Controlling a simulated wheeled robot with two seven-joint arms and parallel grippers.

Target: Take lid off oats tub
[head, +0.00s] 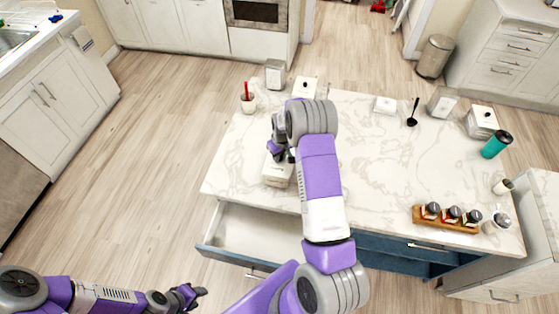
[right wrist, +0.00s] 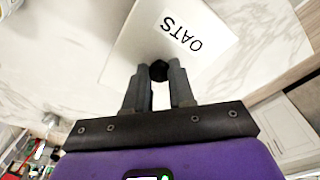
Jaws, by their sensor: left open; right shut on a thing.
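The white oats tub (head: 277,174) stands on the marble counter near its left front edge, partly hidden by my right arm. In the right wrist view a white surface with the word OATS (right wrist: 170,38) fills the upper middle. My right gripper (head: 284,152) is at the tub's top. In the right wrist view its fingers are shut on a small black knob (right wrist: 159,69). I cannot tell whether the lid sits fully on the tub. My left gripper (head: 193,293) is open and empty, low at the left, away from the counter.
An open drawer (head: 250,233) juts out below the front edge. The counter's middle is clear.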

